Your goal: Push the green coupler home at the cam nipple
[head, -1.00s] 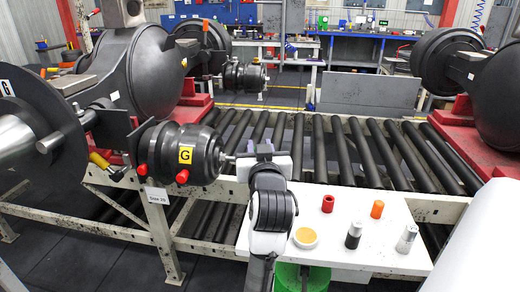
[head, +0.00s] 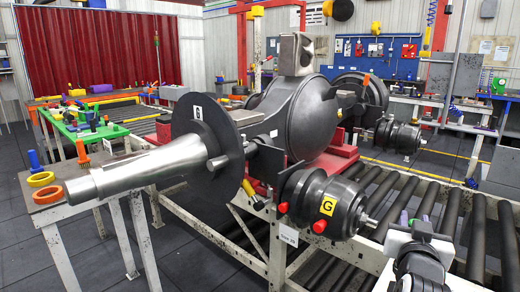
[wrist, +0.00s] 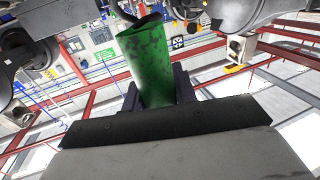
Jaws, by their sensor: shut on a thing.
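The green coupler (wrist: 150,65) is a scuffed green cylinder in the wrist view, standing up between the two dark fingers of my gripper (wrist: 157,92). The fingers are shut on its lower part; its top end is free, with a dark thing close behind it. In the head view my gripper (head: 415,230) is at the lower right, right of the black chamber (head: 325,203) with the yellow G label and red plugs. The coupler cannot be clearly made out there. I cannot pick out the cam nipple with certainty in either view.
A large axle housing (head: 308,125) with a dark disc (head: 205,140) and a bright tapered spindle (head: 145,172) fills the middle. Black rollers (head: 478,215) run behind my gripper. A side table (head: 75,195) holds yellow and orange rings. Dark floor is open at lower left.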

